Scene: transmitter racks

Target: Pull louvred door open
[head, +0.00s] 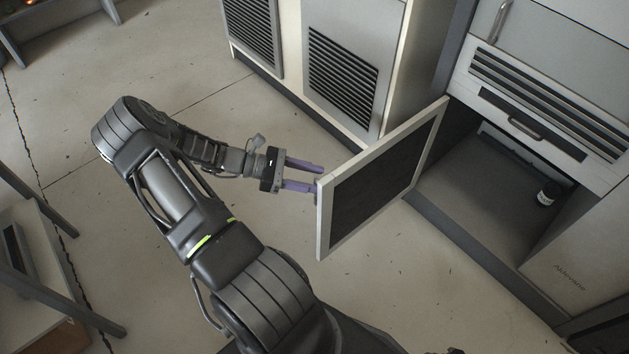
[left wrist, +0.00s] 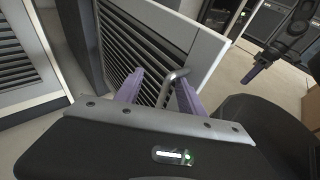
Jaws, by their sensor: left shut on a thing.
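The louvred door (head: 322,225) stands swung out from the lower opening of the cabinet at right in the head view; its dark inner face is towards the camera. In the left wrist view its slatted outer face (left wrist: 205,45) shows, with a metal bar handle (left wrist: 171,86). My left gripper (head: 320,178) is at the door's free edge, on the outer side. Its purple fingers (left wrist: 158,90) lie on either side of the handle and are shut on it. The handle is hidden in the head view. A purple finger of my right gripper (left wrist: 262,68) shows in the left wrist view.
The open compartment (head: 470,185) holds a small dark jar (head: 547,194). A closed drawer front with a handle (head: 528,129) is above it. Neighbouring louvred cabinets (head: 343,85) stand at the back. The floor left of the door is clear; a bench (head: 45,260) stands at far left.

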